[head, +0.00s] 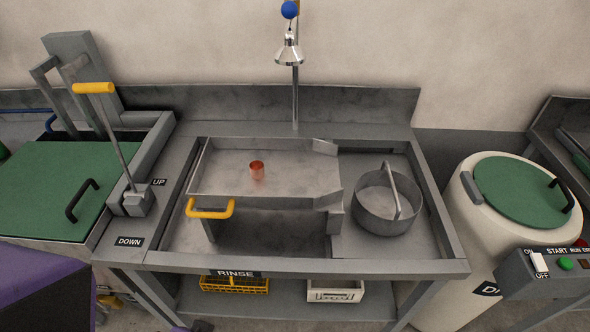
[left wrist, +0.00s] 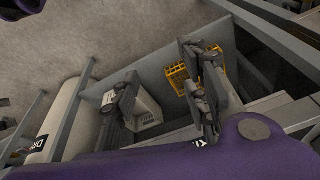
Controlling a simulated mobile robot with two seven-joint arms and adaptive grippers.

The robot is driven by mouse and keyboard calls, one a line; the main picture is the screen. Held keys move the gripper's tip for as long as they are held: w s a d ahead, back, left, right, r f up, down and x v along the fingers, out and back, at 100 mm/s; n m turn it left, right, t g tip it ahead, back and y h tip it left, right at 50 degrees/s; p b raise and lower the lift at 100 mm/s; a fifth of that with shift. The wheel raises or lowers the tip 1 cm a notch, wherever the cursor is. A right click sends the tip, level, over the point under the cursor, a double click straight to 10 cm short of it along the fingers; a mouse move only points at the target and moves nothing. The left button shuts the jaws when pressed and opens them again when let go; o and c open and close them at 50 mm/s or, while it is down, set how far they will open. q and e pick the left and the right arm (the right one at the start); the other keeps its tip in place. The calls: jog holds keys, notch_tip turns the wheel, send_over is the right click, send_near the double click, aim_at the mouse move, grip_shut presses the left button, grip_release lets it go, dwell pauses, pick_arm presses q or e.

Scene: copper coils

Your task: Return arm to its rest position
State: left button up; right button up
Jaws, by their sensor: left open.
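A small copper coil (head: 257,169) stands in the grey tilting tray (head: 300,180) on the rinse station. A round grey basket (head: 388,210) with an arched handle stands to its right. In the head view only part of my purple left arm shows at the lower left. In the left wrist view my left gripper (left wrist: 160,80) has its two dark fingers spread apart with nothing between them. It is low, with the bench's lower shelf and crates behind it. My right gripper is in neither view.
A yellow crate (head: 235,284) and a white crate (head: 335,291) sit on the lower shelf. A green-lidded tank (head: 45,185) with a yellow-handled lever (head: 94,88) is at the left. A white drum (head: 470,225) with a green lid and a control box (head: 555,268) stand at the right.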

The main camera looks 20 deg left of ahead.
pick_arm(q)
jog(key=w+d+f+t+h, duration=0.1)
jog(key=w+d+f+t, duration=0.2)
jog(key=f, duration=0.6)
jog(key=w+t, duration=0.2)
jog(key=shift+w+d, duration=0.2)
jog(key=shift+w, duration=0.1)
jog(key=shift+f, duration=0.1)
